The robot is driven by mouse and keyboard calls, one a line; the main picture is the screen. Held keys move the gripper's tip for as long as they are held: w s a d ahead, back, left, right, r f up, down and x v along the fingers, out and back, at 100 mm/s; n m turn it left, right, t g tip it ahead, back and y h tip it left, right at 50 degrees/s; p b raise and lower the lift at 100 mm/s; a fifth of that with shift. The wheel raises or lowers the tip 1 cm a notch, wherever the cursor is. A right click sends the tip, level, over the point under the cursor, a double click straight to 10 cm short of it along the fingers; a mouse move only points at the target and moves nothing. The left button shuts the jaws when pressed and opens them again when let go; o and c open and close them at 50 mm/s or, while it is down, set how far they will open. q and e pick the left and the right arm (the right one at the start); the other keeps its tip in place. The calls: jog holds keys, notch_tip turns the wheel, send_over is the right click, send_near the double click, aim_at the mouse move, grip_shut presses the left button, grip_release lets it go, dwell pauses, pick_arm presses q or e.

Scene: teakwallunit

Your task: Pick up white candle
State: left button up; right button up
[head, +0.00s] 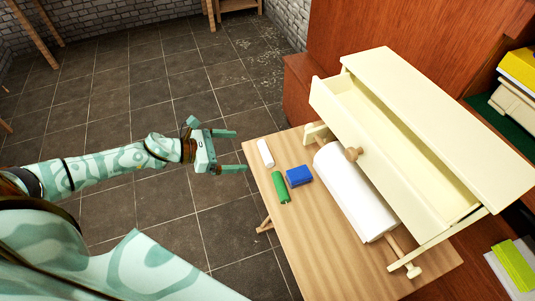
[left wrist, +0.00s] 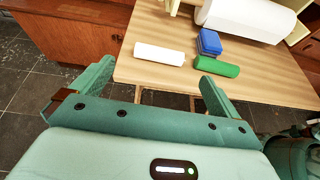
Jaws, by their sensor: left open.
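The white candle (head: 265,153) lies on its side on the wooden table (head: 330,255), near the table's left edge. It also shows in the left wrist view (left wrist: 159,54), ahead of the fingers and nearer the left one. My left gripper (head: 238,151) is open and empty, just left of the table edge, with its fingers pointing toward the candle and apart from it. The open fingers also show in the left wrist view (left wrist: 155,80). My right gripper does not show in either view.
A green cylinder (head: 280,188) and a blue block (head: 299,176) lie close to the candle. A large white paper roll (head: 350,190) lies under a cream shelf unit with an open drawer (head: 385,130). Left of the table is open tiled floor.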

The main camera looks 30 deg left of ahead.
aim_at(264, 150)
pick_arm(q)
jog(key=x, duration=0.5)
jog(key=shift+a+f+b, duration=0.1)
jog(key=shift+a+b, duration=0.05)
jog(key=shift+b, duration=0.15)
jog(key=b+x, duration=0.1)
jog(key=x, duration=0.4)
jog(key=shift+w+d+f, duration=0.1)
jog(key=shift+w+d, duration=0.05)
jog(key=shift+d, duration=0.25)
jog(key=c, duration=0.9)
